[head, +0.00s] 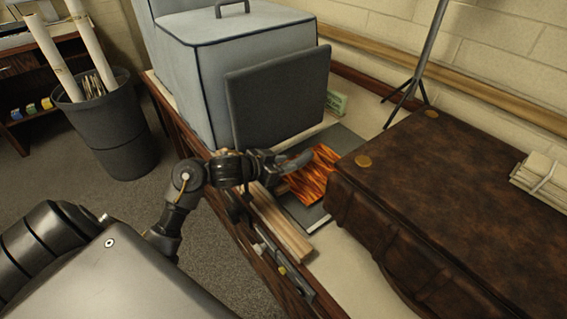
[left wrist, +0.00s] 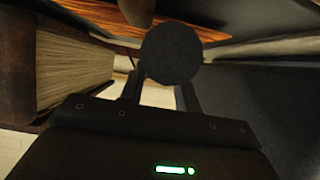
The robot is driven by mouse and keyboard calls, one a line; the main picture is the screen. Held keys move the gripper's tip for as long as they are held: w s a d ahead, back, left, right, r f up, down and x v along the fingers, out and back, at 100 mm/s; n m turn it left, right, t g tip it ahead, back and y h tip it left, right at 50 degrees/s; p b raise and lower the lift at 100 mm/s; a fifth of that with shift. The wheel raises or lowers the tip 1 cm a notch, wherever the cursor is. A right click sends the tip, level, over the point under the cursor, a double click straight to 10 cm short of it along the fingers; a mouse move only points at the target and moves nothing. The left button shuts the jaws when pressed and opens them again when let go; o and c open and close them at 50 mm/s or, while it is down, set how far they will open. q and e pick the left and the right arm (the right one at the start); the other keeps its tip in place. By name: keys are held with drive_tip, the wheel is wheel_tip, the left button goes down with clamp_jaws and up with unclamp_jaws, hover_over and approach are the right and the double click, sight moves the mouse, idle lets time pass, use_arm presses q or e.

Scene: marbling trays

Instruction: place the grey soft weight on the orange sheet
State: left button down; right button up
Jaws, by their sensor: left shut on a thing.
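The orange sheet (head: 314,177), with a dark marbled pattern, lies on a dark flat board (head: 345,140) on the table. Part of the sheet (left wrist: 200,33) also shows along the top of the left wrist view. My left gripper (head: 278,165) is at the sheet's left edge in the head view. It is shut on the grey soft weight (head: 297,161), which reaches out over the sheet. In the left wrist view the weight (left wrist: 170,54) is a dark round end between the fingers. I cannot tell whether it touches the sheet. My right gripper is not in view.
A large brown leather case (head: 440,190) stands right of the sheet. A dark upright panel (head: 278,98) and a grey-blue covered box (head: 235,45) stand behind it. Pale wooden strips (head: 280,225) lie in front. A black stand (head: 410,88) and a green card (head: 337,103) are at the back.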

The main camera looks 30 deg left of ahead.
use_arm(q)
drive_tip(key=shift+f, duration=0.25)
drive_tip(key=c, duration=1)
unclamp_jaws()
drive_tip(key=shift+r, duration=0.1)
